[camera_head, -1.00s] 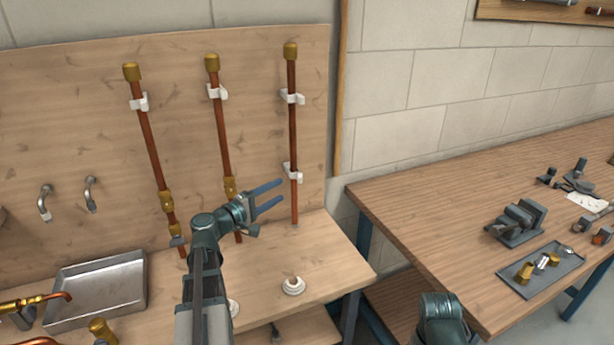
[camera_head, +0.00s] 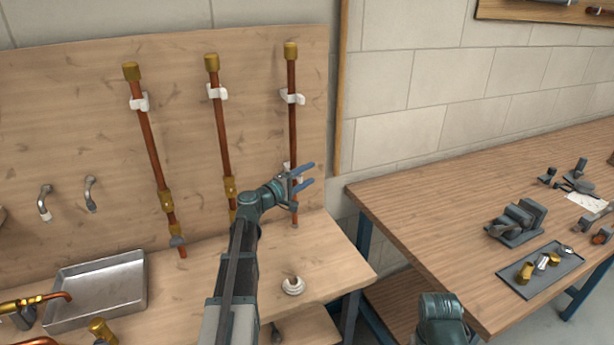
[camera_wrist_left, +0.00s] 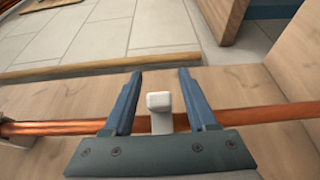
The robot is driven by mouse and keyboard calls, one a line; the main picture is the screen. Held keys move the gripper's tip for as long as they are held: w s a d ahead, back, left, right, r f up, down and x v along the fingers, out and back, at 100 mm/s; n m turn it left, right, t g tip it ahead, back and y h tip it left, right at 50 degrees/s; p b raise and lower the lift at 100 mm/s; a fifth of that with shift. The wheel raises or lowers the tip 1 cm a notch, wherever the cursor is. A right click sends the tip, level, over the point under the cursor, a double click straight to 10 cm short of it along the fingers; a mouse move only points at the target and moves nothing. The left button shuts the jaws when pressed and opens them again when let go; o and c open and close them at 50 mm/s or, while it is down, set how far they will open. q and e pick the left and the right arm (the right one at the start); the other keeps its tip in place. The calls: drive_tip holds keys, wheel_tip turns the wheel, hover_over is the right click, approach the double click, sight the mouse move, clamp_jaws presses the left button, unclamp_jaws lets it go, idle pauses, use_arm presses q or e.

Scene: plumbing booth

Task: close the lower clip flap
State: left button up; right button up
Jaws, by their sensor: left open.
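The right-hand copper pipe (camera_head: 292,125) stands upright on the wooden back panel, and the lower white clip (camera_head: 286,167) is on it, mostly hidden by my left gripper (camera_head: 307,174). In the left wrist view, the white clip flap (camera_wrist_left: 159,103) sticks up between the spread fingers of my left gripper (camera_wrist_left: 160,76), in front of the pipe (camera_wrist_left: 268,113). The gripper is open, with a gap visible between the flap and each finger. The fingers reach past the pipe. My right gripper's fingers do not show.
The upper clip (camera_head: 292,98) sits higher on the same pipe. Two more pipes (camera_head: 152,150) (camera_head: 222,140) stand to the left. A metal tray (camera_head: 98,290) is on the bench, and a white round fitting (camera_head: 293,285) lies below the gripper. A wooden table (camera_head: 420,200) is at right.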

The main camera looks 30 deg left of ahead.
use_arm(q)
clamp_jaws()
drive_tip(key=shift+y, duration=0.3)
drive_tip(key=shift+w+a+n+t+y, duration=0.15)
drive_tip(key=shift+w+a+n+y, duration=0.1)
drive_tip(key=shift+n+y, duration=0.7)
drive_tip(key=shift+w+a+n+t+y, duration=0.1)
drive_tip(key=shift+w+a+n+y, duration=0.15)
drive_tip(key=shift+n+y, duration=0.7)
drive_tip(key=shift+w+a+n+t+y, duration=0.15)
drive_tip(key=shift+w+a+n+y, duration=0.2)
drive_tip(key=shift+y, duration=1.15)
drive_tip(key=shift+s+d, duration=0.1)
drive_tip(key=shift+d, duration=0.05)
unclamp_jaws()
